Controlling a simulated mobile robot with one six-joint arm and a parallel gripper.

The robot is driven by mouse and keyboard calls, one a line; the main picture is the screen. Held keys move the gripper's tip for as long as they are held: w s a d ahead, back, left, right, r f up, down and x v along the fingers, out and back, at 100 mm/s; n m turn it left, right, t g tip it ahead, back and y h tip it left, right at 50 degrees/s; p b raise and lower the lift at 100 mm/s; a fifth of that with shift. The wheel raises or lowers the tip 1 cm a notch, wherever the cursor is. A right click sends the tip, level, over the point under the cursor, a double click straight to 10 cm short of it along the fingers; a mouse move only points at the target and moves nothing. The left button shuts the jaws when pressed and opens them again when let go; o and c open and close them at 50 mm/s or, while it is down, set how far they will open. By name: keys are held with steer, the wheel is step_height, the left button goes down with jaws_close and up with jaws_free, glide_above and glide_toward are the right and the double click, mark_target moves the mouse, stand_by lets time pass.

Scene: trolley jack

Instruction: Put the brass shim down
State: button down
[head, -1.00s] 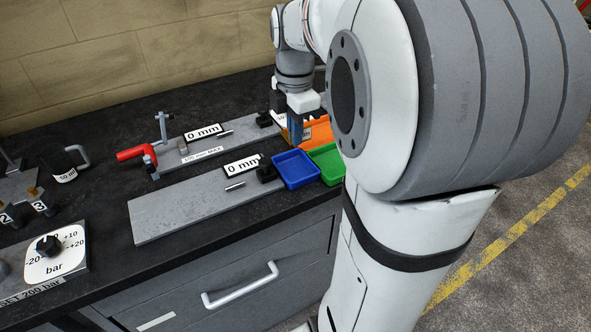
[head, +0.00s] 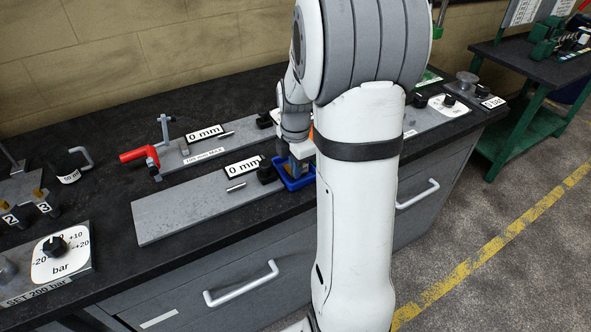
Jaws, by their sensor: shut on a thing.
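My gripper (head: 299,167) points down at the blue bin (head: 292,186), at the right end of the nearer grey plate. Its fingertips are small and partly hidden in this view, at or just above the bin. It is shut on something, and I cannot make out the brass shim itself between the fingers. My own arm hides the right side of the bin.
The nearer grey plate (head: 190,205) and the farther plate with a red-handled clamp (head: 138,155) lie to the left. A bar dial panel (head: 57,258) is at the front left. A control panel (head: 447,105) stands beyond my arm. Bare black bench lies behind the plates.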

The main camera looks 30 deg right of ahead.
steer(key=shift+f, duration=0.6)
steer(key=shift+f, duration=0.1)
steer(key=c, duration=1.9)
jaws_free()
step_height(320, 180, up, 12)
steer(key=s+a+m+t, duration=0.2)
steer(key=s+a+m, duration=1.1)
steer(key=s+m, duration=0.3)
steer(key=shift+s+f+m+t, duration=0.3)
steer(key=shift+s+f+m, duration=0.15)
steer(key=shift+m, duration=0.75)
